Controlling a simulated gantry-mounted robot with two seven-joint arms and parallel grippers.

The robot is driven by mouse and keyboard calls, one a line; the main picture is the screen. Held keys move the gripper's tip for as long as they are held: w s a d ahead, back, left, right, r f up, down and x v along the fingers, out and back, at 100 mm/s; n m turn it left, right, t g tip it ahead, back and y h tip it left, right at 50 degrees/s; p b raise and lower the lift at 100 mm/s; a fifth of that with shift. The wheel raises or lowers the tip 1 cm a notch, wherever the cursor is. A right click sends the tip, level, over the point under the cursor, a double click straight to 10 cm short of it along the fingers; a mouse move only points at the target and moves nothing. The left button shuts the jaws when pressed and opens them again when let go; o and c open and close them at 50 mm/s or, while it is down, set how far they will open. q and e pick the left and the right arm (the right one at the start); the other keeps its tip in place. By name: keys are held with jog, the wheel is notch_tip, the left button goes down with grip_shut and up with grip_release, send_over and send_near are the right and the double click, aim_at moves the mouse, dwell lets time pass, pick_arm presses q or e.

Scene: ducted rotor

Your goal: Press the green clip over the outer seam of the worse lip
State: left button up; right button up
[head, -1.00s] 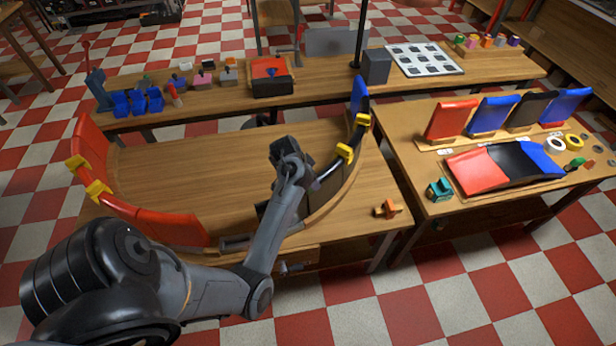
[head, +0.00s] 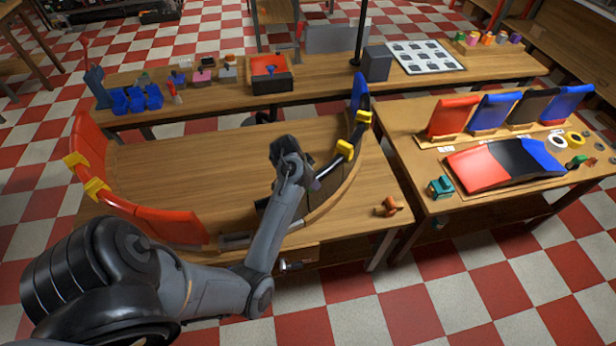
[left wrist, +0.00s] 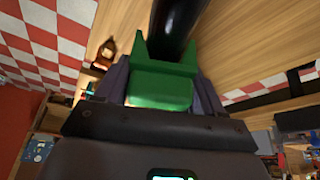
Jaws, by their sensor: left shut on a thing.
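The green clip (left wrist: 160,88) is held between the fingers of my left gripper (left wrist: 163,82) in the left wrist view, its two prongs pointing away from the wrist. A dark rounded edge (left wrist: 173,22) lies just beyond the prongs; I cannot tell whether they touch. In the head view my left wrist is at the dark right part of the curved lip, and the clip is hidden. The lip has red sections (head: 165,220) at left and front, dark sections (head: 330,178) at right and a blue section (head: 359,92) at the far right end. My right gripper is not in view.
Yellow clips (head: 96,188) sit on the left rim, and more yellow clips (head: 345,149) on the right rim. An orange-brown piece (head: 388,207) lies on the table's right. The side table holds a teal block (head: 440,187) and colored panels (head: 487,168). The wooden middle is clear.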

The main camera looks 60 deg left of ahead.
pick_arm(q)
jog(key=shift+f, duration=0.25)
jog(key=o, duration=1.1)
jog(key=shift+s+r, duration=0.2)
jog(key=shift+r, duration=0.25)
jog(key=v, duration=0.9)
jog(key=shift+r, duration=0.4)
jog(key=shift+s, duration=0.1)
